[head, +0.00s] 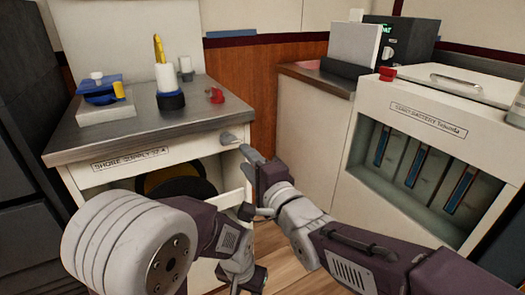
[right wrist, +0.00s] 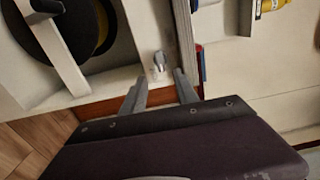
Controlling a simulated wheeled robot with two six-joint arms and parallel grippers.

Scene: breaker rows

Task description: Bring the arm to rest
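My right gripper (head: 246,159) is at the front right corner of the grey-topped cabinet labelled "SHORE SUPPLY", just below a grey knob (head: 229,138). In the right wrist view its two fingers (right wrist: 160,92) are spread with nothing between them. A small grey knob (right wrist: 158,62) shows past the fingertips, apart from them. My left arm comes in at the lower left with its large white joint in front. Its gripper (head: 250,279) is low, near the bottom edge and partly hidden; its fingers are not clear.
The cabinet top (head: 140,125) holds a blue and yellow device (head: 103,90), a white cylinder in a dark base (head: 168,90) and a red item (head: 215,95). A battery cabinet (head: 420,125) with a red knob (head: 387,73) stands at right. Wooden floor shows between.

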